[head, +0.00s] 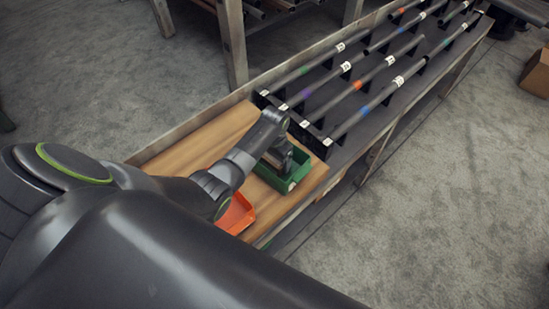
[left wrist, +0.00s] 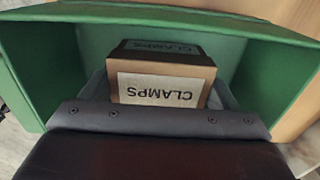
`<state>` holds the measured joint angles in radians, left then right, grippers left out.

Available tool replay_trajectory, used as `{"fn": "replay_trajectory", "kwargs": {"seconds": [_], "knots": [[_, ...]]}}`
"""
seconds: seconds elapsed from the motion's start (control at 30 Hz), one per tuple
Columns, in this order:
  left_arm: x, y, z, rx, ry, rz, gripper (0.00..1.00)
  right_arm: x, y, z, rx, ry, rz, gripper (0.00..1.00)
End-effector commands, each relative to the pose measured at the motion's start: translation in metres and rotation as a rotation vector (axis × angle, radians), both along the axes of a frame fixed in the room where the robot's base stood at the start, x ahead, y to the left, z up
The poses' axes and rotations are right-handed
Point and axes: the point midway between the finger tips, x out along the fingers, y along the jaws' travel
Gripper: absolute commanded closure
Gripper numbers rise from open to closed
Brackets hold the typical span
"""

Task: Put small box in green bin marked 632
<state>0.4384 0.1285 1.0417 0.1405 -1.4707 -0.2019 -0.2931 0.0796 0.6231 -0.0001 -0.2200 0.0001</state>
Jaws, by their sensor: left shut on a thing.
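The small box (left wrist: 162,88) is brown with white labels reading CLAMPS, upside down in the left wrist view. My left gripper (head: 281,158) is shut on it. The green bin (head: 298,175) stands on the wooden bench top, with a small white label too small to read. The gripper is over and partly within the bin in the head view. In the left wrist view, the green bin walls (left wrist: 275,78) surround the box on the sides and back. I cannot tell whether the box touches the bin floor. My right gripper is not in view.
An orange bin (head: 236,214) sits close to the green bin, partly behind my arm. Black racks with several labelled pipes (head: 355,90) fill the far part of the bench. A bare wooden strip (head: 205,140) lies left of the green bin. A cardboard box (head: 537,73) is on the floor.

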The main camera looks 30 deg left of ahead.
Motion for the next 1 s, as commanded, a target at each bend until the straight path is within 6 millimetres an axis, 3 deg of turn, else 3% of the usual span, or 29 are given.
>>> {"fn": "replay_trajectory", "kwargs": {"seconds": [0.23,0.27,0.4,0.73,1.0], "knots": [[0.001,0.0,-0.002,0.0,-0.002,0.0,0.5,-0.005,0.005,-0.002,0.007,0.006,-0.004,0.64],[0.0,0.0,-0.002,0.0,-0.001,0.0,0.16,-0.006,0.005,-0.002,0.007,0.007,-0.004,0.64],[0.0,0.0,-0.002,0.0,-0.001,0.0,0.0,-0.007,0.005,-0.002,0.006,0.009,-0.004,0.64],[0.001,0.0,0.005,0.0,-0.001,0.0,0.0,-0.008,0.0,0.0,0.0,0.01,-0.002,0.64],[0.001,0.0,0.044,0.0,-0.005,0.0,0.0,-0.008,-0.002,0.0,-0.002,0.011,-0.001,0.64]]}}
